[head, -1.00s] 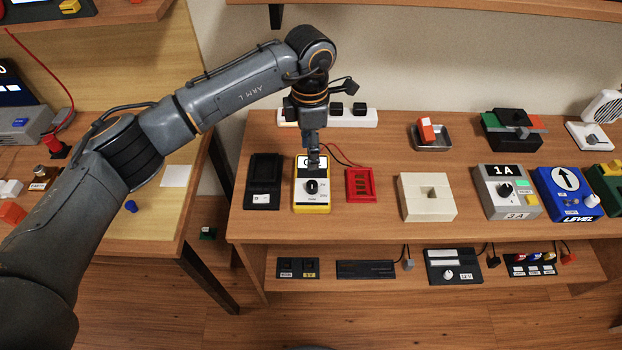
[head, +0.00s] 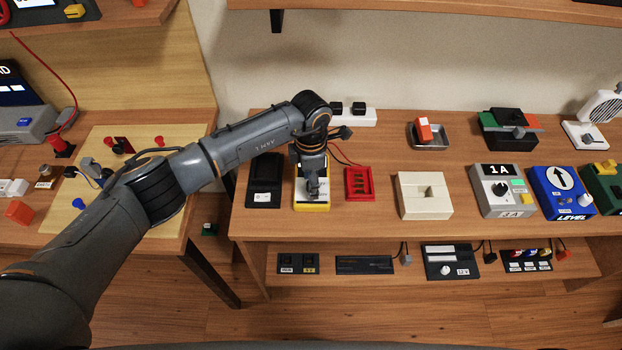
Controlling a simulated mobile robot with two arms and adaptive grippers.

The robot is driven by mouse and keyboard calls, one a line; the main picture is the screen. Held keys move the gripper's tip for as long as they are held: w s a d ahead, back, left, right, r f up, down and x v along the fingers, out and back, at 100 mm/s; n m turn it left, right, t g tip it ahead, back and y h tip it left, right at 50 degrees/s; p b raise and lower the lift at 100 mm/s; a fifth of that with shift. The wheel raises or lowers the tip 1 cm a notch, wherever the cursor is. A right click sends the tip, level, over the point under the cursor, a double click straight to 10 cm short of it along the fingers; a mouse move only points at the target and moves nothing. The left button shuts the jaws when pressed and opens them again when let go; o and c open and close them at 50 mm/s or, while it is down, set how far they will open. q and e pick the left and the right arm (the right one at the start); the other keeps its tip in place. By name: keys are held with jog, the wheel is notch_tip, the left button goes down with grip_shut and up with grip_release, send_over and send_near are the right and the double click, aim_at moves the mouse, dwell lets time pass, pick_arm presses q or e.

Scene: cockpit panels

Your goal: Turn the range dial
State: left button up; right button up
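The yellow and white meter box (head: 312,204) stands on the wooden table, left of centre in the head view. Its black range dial, visible earlier on its face, is now hidden behind my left gripper (head: 313,190). The gripper points down over the middle of the box, at or just above the dial. I cannot tell whether the fingers touch the dial or how far apart they are. The upper part of the box face is also covered by my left arm. My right gripper is not in view.
A black tray-like device (head: 264,181) stands close left of the box, and a red slotted block (head: 358,184) close right. A white power strip (head: 355,116) lies behind. A cream block (head: 424,195) and a grey 1A box (head: 502,191) stand further right. Bare tabletop lies between red and cream blocks.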

pick_arm(q)
grip_shut()
jog(key=shift+n, duration=0.4)
jog(key=n+b, duration=0.1)
jog(key=n, duration=0.2)
jog(key=shift+f+b, duration=0.1)
jog(key=shift+b, duration=0.3)
jog(key=n+b, duration=0.1)
jog(key=n, duration=0.3)
jog(key=shift+s, duration=0.1)
jog(key=n+b, duration=0.1)
jog(key=n, duration=0.6)
jog(key=n+b, duration=0.1)
jog(key=n, duration=0.2)
jog(key=shift+d, duration=0.1)
jog(key=shift+n+t, duration=0.3)
jog(key=shift+n, duration=1.7)
